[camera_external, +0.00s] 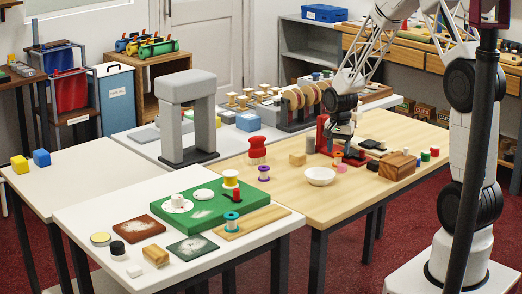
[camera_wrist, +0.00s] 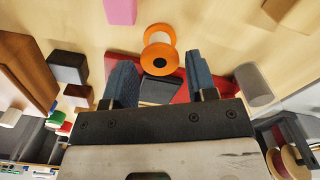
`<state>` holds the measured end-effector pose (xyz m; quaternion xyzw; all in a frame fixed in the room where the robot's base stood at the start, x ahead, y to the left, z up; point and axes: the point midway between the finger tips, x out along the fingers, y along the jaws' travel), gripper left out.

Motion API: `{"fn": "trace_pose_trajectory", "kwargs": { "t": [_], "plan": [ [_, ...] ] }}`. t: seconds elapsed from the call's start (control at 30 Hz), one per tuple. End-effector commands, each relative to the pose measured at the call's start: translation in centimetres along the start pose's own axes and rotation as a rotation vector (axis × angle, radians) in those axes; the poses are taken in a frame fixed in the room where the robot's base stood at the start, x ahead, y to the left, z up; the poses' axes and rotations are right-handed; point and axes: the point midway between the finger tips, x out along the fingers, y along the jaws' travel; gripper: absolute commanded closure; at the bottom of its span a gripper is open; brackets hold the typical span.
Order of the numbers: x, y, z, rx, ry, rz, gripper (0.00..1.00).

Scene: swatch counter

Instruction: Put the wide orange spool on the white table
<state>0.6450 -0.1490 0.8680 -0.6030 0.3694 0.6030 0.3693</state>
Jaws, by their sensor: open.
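The orange spool (camera_wrist: 161,62) lies on the wooden table, just beyond and between my fingertips in the wrist view. It has a dark centre and a pale middle between orange flanges. In the external view a small orange part of it (camera_external: 338,156) shows just below my gripper (camera_external: 342,146). My gripper, also in the wrist view (camera_wrist: 160,72), is open with nothing between its fingers; how far above the spool it is, I cannot tell. The white table (camera_external: 80,216) stands front left, bearing a green board (camera_external: 187,222) and several spools.
A pink block (camera_wrist: 120,10), a dark block (camera_wrist: 69,67) and a grey cylinder (camera_wrist: 254,84) lie close around. A red piece (camera_wrist: 215,87) is behind the spool. A white bowl (camera_external: 320,177) and a wooden box (camera_external: 397,165) flank my gripper. The wooden table's front is clear.

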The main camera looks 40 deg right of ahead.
Motion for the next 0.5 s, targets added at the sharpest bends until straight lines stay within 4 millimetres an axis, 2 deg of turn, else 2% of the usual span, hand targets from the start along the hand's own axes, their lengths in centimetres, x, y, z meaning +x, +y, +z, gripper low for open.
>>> {"fn": "trace_pose_trajectory", "kwargs": {
  "t": [0.3, 0.5],
  "plan": [
    [-5.2, 0.0, 0.0, 0.0, 0.002, -0.002, 0.48],
    [-7.4, 0.0, 0.0, 0.0, 0.002, -0.002, 0.48]
  ]
}}
